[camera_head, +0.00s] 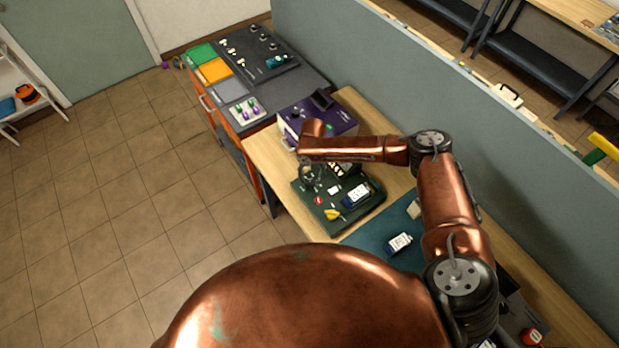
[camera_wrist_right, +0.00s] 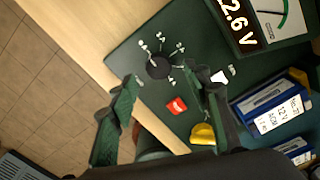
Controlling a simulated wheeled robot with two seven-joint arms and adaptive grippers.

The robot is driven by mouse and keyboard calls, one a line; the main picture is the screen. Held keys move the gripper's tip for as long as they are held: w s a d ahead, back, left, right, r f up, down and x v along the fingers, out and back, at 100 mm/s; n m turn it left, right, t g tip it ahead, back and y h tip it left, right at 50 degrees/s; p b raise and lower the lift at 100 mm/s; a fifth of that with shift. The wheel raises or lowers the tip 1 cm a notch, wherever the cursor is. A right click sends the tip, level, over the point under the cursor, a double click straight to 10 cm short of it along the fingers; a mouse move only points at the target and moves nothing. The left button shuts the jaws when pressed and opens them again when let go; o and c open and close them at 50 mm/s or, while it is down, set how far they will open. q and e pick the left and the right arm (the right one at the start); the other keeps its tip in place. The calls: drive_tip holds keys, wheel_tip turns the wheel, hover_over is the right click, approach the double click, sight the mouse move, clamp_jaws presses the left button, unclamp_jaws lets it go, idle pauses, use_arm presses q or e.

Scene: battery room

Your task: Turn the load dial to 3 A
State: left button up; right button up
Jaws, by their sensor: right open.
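The load dial (camera_wrist_right: 158,66) is a dark round knob on the dark green tester panel (camera_wrist_right: 135,52), with small white labels around it; its setting is too small to read. My right gripper (camera_wrist_right: 162,80) is open in the right wrist view, one finger on each side of the dial in the picture. I cannot tell whether either finger touches it. In the head view my right gripper (camera_head: 311,174) hangs over the left part of the tester (camera_head: 372,206), and the dial is hard to make out there. My left gripper is not in view.
A battery (camera_wrist_right: 275,108), a red label (camera_wrist_right: 177,106) and a yellow piece (camera_wrist_right: 203,133) are near the right finger. A purple device (camera_head: 335,118) stands behind the tester. Another battery (camera_head: 399,243) lies on the blue-green mat.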

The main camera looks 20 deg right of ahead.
sight(311, 181)
wheel_tip(311, 181, down, 2)
drive_tip(key=shift+w+a+f, duration=0.1)
drive_tip(key=shift+a+f, duration=0.05)
drive_tip(key=shift+f, duration=0.65)
drive_tip(key=shift+c, duration=0.7)
drive_tip(key=c, duration=1)
drive_tip(key=shift+c, duration=0.2)
